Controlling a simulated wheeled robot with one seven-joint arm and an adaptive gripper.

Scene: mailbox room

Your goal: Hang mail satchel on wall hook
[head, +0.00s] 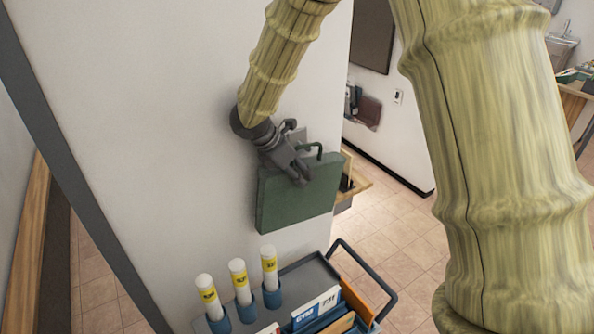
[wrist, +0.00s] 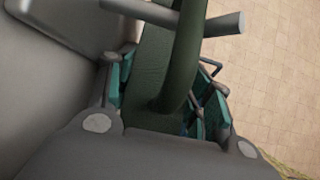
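The mail satchel (head: 299,198) is a flat dark green case with a handle loop (head: 309,149) on top. It is off the floor, close to the white wall. My gripper (head: 297,173) is at its top edge, one finger over the front. In the wrist view, the satchel (wrist: 152,75) lies between my teal finger pads, and my gripper (wrist: 165,95) appears shut on it. The green loop rises close to the camera. A grey round bar (wrist: 225,25), seemingly the wall hook, crosses at the loop; whether it passes through or behind is unclear.
A cart (head: 308,275) below holds several white tubes with yellow labels (head: 239,282) and upright folders (head: 317,307). Tiled floor (head: 400,215) is open further right.

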